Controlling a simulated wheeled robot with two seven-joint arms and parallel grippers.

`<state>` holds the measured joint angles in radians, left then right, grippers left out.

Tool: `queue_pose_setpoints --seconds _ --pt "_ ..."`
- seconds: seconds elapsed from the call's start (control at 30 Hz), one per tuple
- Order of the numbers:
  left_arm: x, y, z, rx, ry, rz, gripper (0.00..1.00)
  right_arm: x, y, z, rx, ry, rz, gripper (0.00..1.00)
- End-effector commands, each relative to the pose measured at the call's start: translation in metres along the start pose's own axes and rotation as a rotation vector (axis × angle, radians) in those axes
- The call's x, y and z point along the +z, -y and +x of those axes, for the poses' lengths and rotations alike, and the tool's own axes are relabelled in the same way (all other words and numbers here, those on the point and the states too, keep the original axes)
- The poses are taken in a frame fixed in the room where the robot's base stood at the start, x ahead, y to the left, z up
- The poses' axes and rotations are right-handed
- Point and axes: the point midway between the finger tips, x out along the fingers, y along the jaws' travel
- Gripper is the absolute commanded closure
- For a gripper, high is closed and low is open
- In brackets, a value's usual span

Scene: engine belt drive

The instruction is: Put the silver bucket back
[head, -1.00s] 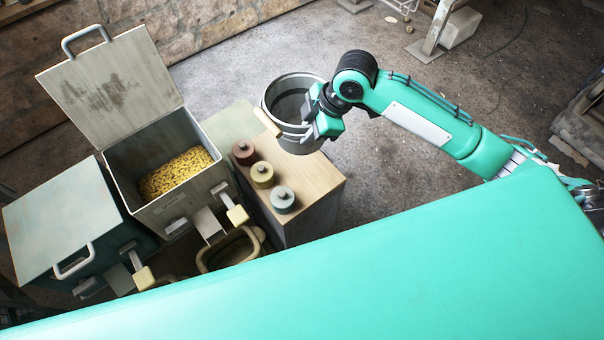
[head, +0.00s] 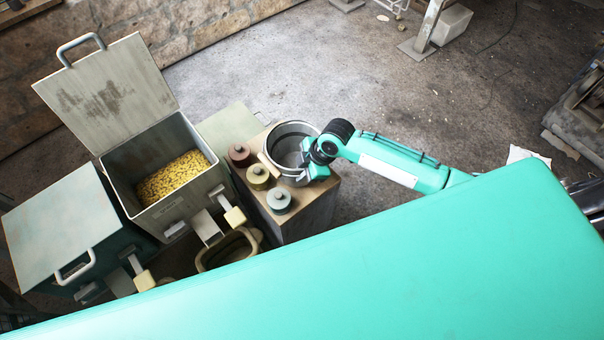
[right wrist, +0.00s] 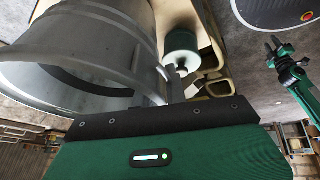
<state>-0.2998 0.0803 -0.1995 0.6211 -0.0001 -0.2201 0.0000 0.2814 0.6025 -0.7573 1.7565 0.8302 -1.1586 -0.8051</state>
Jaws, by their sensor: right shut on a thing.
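The silver bucket (head: 283,143) is a grey metal pail with an open top and a pale handle grip; it looks empty in the head view. It is over the back right of the wooden cabinet top (head: 310,205), beside three lidded pots. I cannot tell whether it touches the top. My right gripper (head: 307,165) is shut on the bucket's near right side. The bucket's wall fills the upper left of the right wrist view (right wrist: 100,45). A green arm, likely my left, shows at that view's right, its gripper (right wrist: 275,45) too small to read.
An open bin (head: 165,212) of yellow grain and a closed bin (head: 55,225) stand further left.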

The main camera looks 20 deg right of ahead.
Motion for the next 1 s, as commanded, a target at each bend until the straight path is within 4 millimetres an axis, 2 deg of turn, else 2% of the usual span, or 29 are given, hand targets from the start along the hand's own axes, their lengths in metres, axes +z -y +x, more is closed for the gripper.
queue_pose_setpoints --seconds 0.13,0.47,0.5,0.6,0.87,1.0 --pt "0.000 0.000 -0.003 0.000 0.000 0.000 0.66 0.007 0.003 0.017 0.000 0.000 0.001 1.00" --pt "0.000 0.000 -0.001 0.000 0.001 0.001 0.66 0.009 0.003 0.021 0.001 0.000 0.000 1.00" --pt "0.000 0.000 -0.001 0.000 0.001 0.001 0.66 0.010 0.004 0.022 0.000 0.001 0.000 0.85" --pt "0.000 0.000 -0.001 0.000 0.001 0.001 0.66 0.010 0.003 0.021 0.000 0.001 0.000 0.65" --pt "0.000 0.000 -0.001 0.001 0.001 0.001 0.66 0.009 0.003 0.021 0.000 0.001 0.000 0.65" --pt "0.000 0.000 -0.001 0.001 0.001 0.001 0.66 0.009 0.003 0.014 0.001 0.001 -0.001 0.65"
